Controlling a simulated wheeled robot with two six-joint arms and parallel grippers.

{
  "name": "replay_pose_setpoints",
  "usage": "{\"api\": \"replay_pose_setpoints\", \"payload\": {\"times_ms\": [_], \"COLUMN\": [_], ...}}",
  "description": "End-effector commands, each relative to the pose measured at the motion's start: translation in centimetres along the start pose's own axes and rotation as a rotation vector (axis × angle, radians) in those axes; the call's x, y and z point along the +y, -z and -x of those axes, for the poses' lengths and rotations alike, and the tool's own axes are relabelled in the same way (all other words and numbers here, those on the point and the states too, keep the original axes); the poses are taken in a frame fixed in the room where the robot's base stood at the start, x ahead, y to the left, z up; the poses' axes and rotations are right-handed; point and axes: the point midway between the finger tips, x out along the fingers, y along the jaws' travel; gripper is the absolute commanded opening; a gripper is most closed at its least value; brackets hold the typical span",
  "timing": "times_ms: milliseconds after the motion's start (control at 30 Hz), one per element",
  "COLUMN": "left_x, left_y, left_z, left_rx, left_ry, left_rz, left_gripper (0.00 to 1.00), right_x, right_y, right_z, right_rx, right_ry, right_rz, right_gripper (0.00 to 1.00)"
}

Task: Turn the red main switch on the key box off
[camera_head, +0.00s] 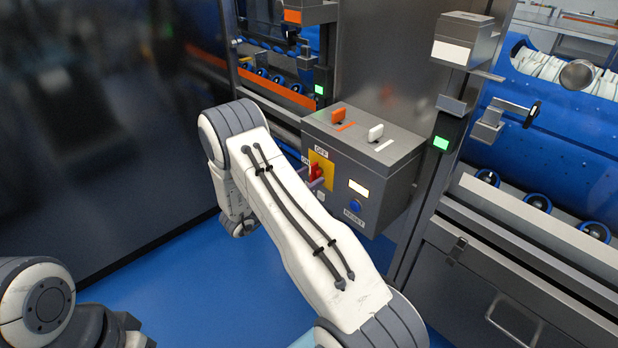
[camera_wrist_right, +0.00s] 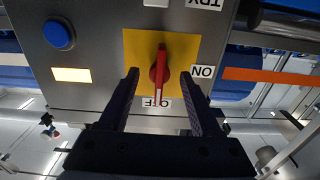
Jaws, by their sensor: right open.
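The key box (camera_head: 362,165) is a grey case with a yellow plate on its front. The red main switch (camera_head: 316,171) sits on that plate, partly hidden by my right gripper (camera_head: 313,184) in the head view. In the right wrist view the red switch (camera_wrist_right: 160,62) stands in line with the OFF label (camera_wrist_right: 157,102), its pale-marked end toward it. The ON label (camera_wrist_right: 203,71) is off to the side. My right gripper (camera_wrist_right: 160,75) is open, with a finger on each side of the switch and gaps between. My left gripper is not in view.
A blue reset button (camera_head: 356,206) and a lit window (camera_head: 359,188) are beside the switch. Steel posts and blue roller conveyors surround the box. Blue floor is clear at left.

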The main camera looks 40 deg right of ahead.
Motion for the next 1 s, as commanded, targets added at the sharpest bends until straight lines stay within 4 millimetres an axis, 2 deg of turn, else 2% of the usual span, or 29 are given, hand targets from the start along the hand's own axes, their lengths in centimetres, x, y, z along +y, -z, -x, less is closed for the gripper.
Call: {"api": "replay_pose_setpoints", "payload": {"times_ms": [300, 500, 700, 1000], "left_x": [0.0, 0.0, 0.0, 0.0], "left_y": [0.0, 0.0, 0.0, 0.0], "left_z": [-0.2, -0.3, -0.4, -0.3], "left_rx": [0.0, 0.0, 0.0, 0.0], "left_ry": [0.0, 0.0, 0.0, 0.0], "left_rz": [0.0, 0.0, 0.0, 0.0], "left_gripper": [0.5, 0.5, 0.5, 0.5], "right_x": [-0.1, -0.1, 0.0, 0.0], "right_y": [0.0, -0.1, 0.0, 0.0], "right_z": [5.9, 9.0, 10.0, 10.0], "right_rx": [0.0, -0.001, 0.0, 0.0], "right_ry": [0.007, 0.004, 0.001, 0.001], "right_rz": [-0.001, -0.001, 0.001, 0.001], "right_gripper": [0.65, 0.65, 0.65, 0.65]}}
